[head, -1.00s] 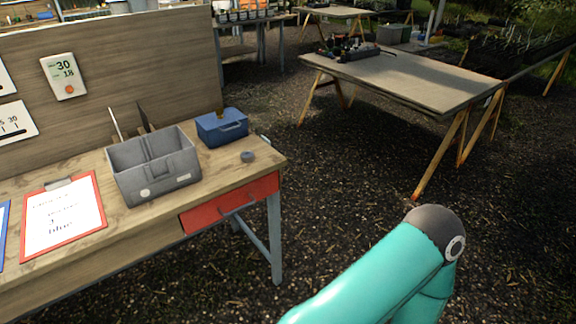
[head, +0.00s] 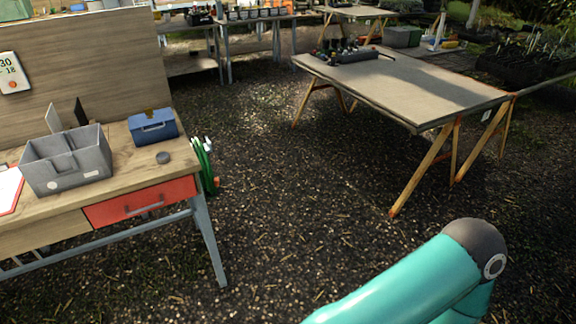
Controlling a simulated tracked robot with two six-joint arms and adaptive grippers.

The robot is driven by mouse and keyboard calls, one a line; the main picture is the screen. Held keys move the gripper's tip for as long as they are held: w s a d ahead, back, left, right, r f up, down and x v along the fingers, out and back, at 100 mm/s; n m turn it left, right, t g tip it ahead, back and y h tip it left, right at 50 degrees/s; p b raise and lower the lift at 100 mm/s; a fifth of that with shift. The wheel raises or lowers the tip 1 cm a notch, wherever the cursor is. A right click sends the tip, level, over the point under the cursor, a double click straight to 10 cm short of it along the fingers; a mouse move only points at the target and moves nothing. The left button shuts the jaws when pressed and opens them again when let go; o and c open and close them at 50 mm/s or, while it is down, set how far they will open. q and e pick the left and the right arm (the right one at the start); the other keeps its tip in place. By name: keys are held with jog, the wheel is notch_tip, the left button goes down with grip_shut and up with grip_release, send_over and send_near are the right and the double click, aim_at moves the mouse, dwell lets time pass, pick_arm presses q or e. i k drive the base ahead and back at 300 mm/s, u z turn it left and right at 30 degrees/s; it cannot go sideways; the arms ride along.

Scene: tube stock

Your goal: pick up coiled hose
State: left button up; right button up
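A green coiled hose (head: 207,168) hangs at the right end of the wooden workbench, low beside the bench's edge. Its left part is hidden behind the bench, and white and orange bits show on it. Neither of my grippers is in view. Only a teal link of one of my arms shows at the bottom right, far from the hose.
The wooden workbench (head: 110,185) carries a grey caddy (head: 68,172), a blue box (head: 153,128) and a small grey disc (head: 163,157). A trestle table (head: 430,88) stands at the back right. The gravel ground (head: 290,200) between them is clear.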

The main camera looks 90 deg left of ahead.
aim_at(210, 185)
jog(key=z, duration=0.1)
jog(key=i, duration=0.95)
jog(key=u, duration=1.6)
jog(key=i, duration=0.3)
jog(key=u, duration=2.1)
jog(key=k, duration=0.4)
jog(key=u, duration=0.6)
jog(key=i, duration=1.4)
jog(key=z, duration=0.35)
